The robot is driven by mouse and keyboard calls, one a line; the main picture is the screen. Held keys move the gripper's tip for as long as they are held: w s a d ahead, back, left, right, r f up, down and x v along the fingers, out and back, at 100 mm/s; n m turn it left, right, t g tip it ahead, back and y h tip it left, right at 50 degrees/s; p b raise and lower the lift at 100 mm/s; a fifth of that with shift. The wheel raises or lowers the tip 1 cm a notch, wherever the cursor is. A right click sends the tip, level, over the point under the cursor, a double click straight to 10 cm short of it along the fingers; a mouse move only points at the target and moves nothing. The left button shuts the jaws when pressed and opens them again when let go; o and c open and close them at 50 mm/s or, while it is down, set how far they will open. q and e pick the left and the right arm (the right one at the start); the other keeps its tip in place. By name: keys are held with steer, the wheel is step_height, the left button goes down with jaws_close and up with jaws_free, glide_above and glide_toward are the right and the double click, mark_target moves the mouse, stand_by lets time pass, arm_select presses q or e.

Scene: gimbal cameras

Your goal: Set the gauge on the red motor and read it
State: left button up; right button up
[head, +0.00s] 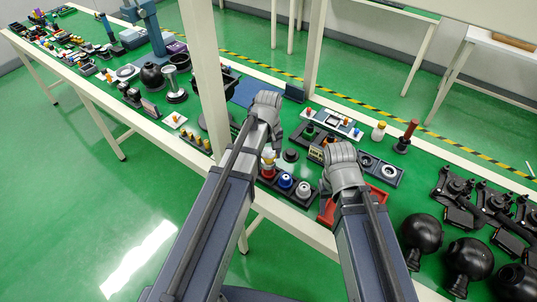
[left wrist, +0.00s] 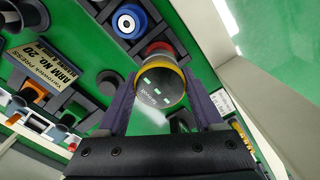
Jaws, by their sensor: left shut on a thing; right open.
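A gauge with a dark round face, a yellow rim and small green marks (left wrist: 160,88) is between the fingers of my left gripper (left wrist: 161,100) in the left wrist view. The marks are too small to read. The red motor (left wrist: 157,47) shows just behind the gauge, mostly hidden by it. In the head view the red motor (head: 268,173) stands at the left end of a dark holder, right under my left gripper (head: 268,148). I cannot tell whether gauge and motor touch. My right gripper (head: 334,185) is open, over a red tray.
A blue motor (head: 285,181) and a white motor (head: 304,189) stand beside the red one. The red tray (head: 326,213) lies under my right gripper. Black spheres (head: 421,233) crowd the right. A pale post (head: 208,75) rises behind my left arm.

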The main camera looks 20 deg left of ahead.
mark_target(269, 153)
arm_select(q)
steer(key=shift+f+b, duration=1.05)
steer(key=shift+f, duration=0.15)
arm_select(e)
steer(key=shift+f, duration=1.15)
arm_select(q)
steer(key=o, duration=1.5)
steer(key=shift+r, duration=0.1)
step_height(269, 153, up, 8)
steer(key=p, duration=0.8)
arm_select(e)
step_height(269, 153, up, 8)
arm_select(q)
steer(key=shift+f, duration=0.2)
arm_select(e)
steer(key=shift+f, duration=0.15)
